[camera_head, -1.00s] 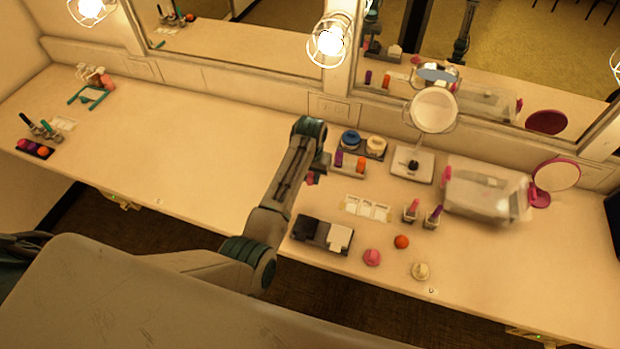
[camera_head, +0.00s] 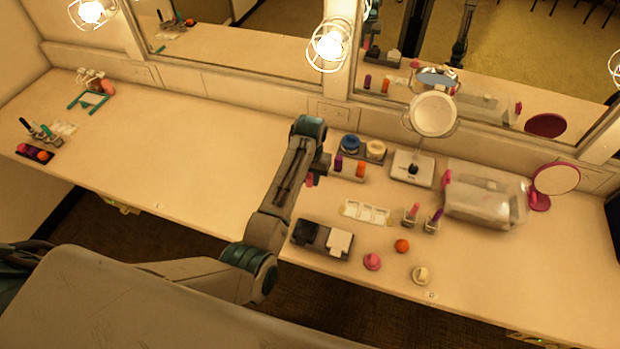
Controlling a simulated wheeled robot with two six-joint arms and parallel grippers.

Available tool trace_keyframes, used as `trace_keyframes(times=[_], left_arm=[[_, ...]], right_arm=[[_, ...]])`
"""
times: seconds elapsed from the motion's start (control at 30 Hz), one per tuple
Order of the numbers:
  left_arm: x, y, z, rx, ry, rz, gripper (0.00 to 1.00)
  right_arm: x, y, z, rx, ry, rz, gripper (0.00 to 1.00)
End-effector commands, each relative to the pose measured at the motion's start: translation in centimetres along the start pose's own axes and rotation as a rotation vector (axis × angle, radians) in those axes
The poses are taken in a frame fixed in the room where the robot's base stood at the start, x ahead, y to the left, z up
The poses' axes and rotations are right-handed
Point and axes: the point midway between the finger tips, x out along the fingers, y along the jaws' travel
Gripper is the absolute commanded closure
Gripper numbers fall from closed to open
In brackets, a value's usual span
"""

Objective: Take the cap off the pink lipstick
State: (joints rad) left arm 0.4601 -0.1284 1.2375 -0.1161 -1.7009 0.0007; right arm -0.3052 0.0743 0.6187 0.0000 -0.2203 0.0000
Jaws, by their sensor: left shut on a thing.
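The pink lipstick (camera_head: 310,181) shows as a small pink patch at the left end of the lipstick row, just under my left gripper (camera_head: 320,170). That gripper points down and is shut on it. My arm hides most of the lipstick, so I cannot tell where its cap ends or whether it is lifted. A purple lipstick (camera_head: 338,163) and an orange lipstick (camera_head: 360,169) stand upright to its right on a dark holder (camera_head: 349,179). My right gripper is not in view.
A blue jar (camera_head: 350,144) and a cream jar (camera_head: 375,149) stand behind the row. A black-and-white palette (camera_head: 322,239) and small sponges lie in front. The counter's left middle is clear.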

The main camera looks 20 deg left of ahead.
Motion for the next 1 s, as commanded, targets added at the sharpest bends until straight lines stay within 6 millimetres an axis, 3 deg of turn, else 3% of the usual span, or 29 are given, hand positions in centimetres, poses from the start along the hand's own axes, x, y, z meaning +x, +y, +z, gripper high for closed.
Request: trace_keyframes(times=[0.6,1.0], left_arm=[[-1.8,0.0,0.0,0.000,0.002,0.000,0.95],[-1.9,0.0,0.0,0.000,0.001,0.000,0.95]], right_arm=[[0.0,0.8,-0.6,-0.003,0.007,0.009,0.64],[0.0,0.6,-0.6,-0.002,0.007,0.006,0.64]])
